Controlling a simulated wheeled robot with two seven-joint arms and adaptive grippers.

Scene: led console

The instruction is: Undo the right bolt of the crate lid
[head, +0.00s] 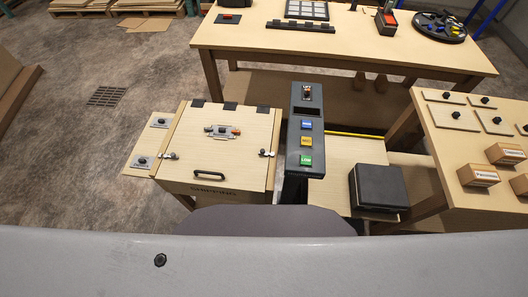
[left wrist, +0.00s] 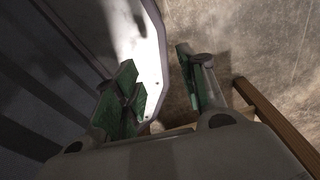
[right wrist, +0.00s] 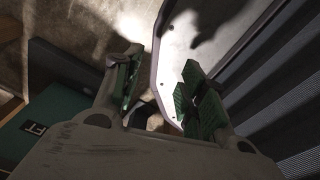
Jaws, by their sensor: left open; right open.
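The crate (head: 180,180) is pale wood, left of centre in the head view, with its lid (head: 205,150) down. The right bolt (head: 267,153) is a small metal fitting at the lid's right edge. A similar left bolt (head: 168,156) sits at the left edge. My left gripper (left wrist: 160,80) is open and empty in the left wrist view. My right gripper (right wrist: 158,85) is open and empty in the right wrist view. Neither gripper shows in the head view.
A dark console (head: 305,130) with blue, yellow and green buttons stands close to the crate's right side. A black box (head: 378,188) lies on a low shelf further right. A long table (head: 350,45) is behind. A side table (head: 455,130) with wooden blocks stands at right.

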